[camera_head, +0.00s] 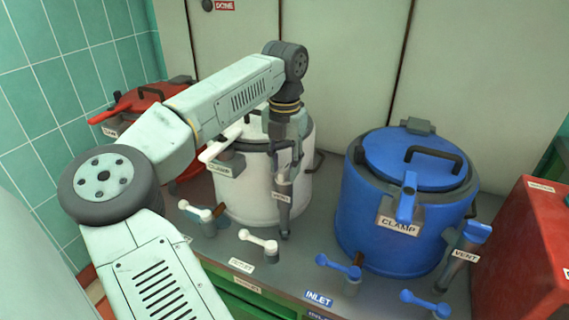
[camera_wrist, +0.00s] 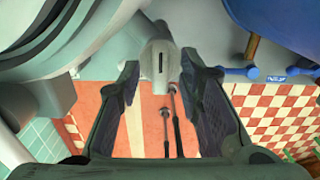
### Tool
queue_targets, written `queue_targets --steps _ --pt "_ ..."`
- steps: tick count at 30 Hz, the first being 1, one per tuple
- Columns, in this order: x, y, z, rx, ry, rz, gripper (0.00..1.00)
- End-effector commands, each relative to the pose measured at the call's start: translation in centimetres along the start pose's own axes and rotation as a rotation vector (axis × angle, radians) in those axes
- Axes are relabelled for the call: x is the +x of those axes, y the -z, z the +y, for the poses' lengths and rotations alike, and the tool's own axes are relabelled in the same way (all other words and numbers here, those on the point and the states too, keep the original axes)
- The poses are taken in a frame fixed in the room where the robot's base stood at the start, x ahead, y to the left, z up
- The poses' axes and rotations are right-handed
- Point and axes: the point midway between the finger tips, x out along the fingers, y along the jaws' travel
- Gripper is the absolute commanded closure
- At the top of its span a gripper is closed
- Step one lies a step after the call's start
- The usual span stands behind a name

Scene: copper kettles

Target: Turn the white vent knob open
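The white kettle (camera_head: 232,192) stands at the left centre of the bench, between a red and a blue kettle. Its grey vent pipe (camera_head: 283,208), labelled VENT, is on its right front side. My gripper (camera_head: 284,166) reaches down at the top of this pipe and hides the knob there. In the wrist view, my gripper (camera_wrist: 160,74) is open, one dark finger on each side. A pale knob (camera_wrist: 159,60) with a dark slot lies between the fingertips, with a visible gap on both sides.
The blue kettle (camera_head: 386,226) stands to the right with its own vent handle (camera_head: 477,231). White valve levers (camera_head: 258,240) and blue ones (camera_head: 338,266) stick up along the bench front. The red kettle (camera_head: 133,102) is behind my arm. A red box (camera_head: 530,255) stands far right.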

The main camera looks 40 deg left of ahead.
Motion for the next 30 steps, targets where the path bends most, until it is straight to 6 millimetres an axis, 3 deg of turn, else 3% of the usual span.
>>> queue_targets --steps 8,21,30 --pt "-0.3 -0.1 0.0 0.001 0.000 -0.002 0.67" --pt "-6.6 -0.1 0.0 0.000 -0.002 -0.002 0.67" --pt "-7.5 0.0 0.0 0.000 0.001 -0.001 0.67"
